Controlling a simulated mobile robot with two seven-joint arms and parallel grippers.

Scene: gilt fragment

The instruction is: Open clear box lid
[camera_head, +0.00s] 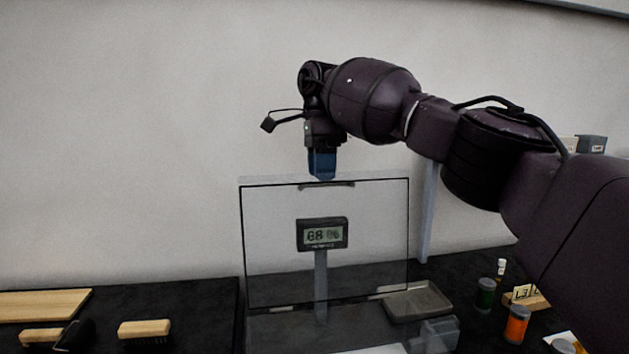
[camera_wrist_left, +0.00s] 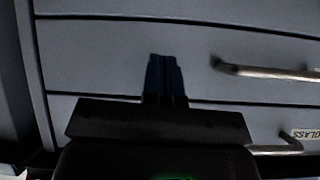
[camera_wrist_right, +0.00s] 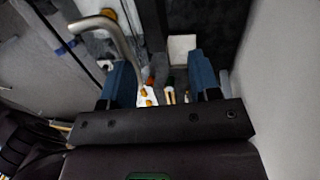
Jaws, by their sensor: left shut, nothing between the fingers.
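The clear lid (camera_head: 275,240) is a see-through panel with a dark edge. In the head view it stands roughly upright above the clear box, whose body shows only faintly below it. A metal handle (camera_head: 338,184) sits at the lid's top edge. My right gripper (camera_head: 322,175) points down at that top edge, by the handle. In the right wrist view its blue fingers are apart with nothing between them, and the curved handle (camera_wrist_right: 108,25) shows beyond the left finger. My left gripper (camera_wrist_left: 163,62) shows only in its wrist view, shut and empty in front of grey drawers.
A digital display (camera_head: 322,233) on a post shows through the lid. A grey tray (camera_head: 418,303) lies to its right, with green (camera_head: 485,293) and orange (camera_head: 517,324) jars further right. A wooden board (camera_head: 40,304) and brushes (camera_head: 145,328) lie left. Drawer handles (camera_wrist_left: 260,71) face my left gripper.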

